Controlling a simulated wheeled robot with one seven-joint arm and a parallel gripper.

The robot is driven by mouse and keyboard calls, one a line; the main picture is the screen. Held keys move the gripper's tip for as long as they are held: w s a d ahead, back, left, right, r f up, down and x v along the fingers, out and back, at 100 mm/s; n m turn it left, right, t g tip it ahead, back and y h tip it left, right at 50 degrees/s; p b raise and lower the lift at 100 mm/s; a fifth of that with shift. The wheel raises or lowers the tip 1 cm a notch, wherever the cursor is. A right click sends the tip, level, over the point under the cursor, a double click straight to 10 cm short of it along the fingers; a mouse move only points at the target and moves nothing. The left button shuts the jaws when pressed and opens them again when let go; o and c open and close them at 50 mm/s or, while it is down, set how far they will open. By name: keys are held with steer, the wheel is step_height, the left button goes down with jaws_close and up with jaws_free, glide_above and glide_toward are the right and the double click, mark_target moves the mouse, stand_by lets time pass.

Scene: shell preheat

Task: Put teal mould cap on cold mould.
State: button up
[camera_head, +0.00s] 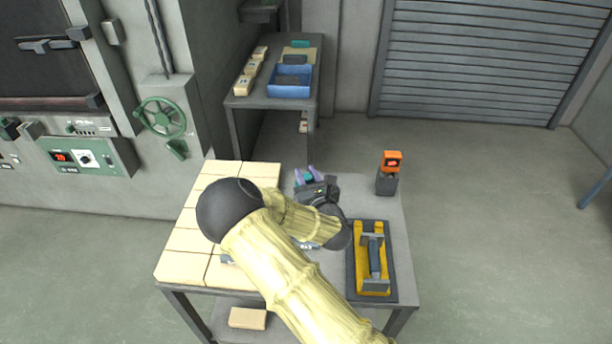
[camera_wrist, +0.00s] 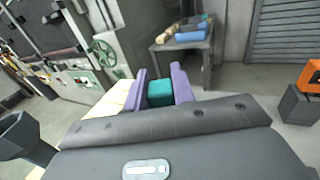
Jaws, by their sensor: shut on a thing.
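My gripper (camera_head: 306,175) is above the far part of the grey workbench (camera_head: 345,190). Its purple fingers are shut on the teal mould cap (camera_wrist: 160,93), which sits between them in the wrist view. A dark cup-shaped object (camera_wrist: 22,135) shows at the lower left of the wrist view. I cannot tell whether it is the cold mould. In the head view my arm covers much of the bench middle, and only scraps of grey objects show around it.
Cream tiles (camera_head: 200,190) cover the bench's left side. A black and yellow tool (camera_head: 374,262) lies on a dark mat at the right. An orange-topped dark device (camera_head: 390,172) stands behind it. A back table holds a blue bin (camera_head: 289,84) and cream blocks.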

steer(key=shift+s, duration=0.2)
steer(key=shift+w+f+b, duration=0.15)
steer(key=shift+f+b, duration=0.35)
steer(key=o, duration=0.7)
steer(key=shift+s, duration=0.2)
steer(key=b+v, duration=0.1)
steer(key=v, duration=0.9)
steer(key=shift+s+d+b, duration=0.15)
steer(key=shift+s+b, duration=0.2)
steer(key=shift+b, duration=0.05)
stand_by(0.9)
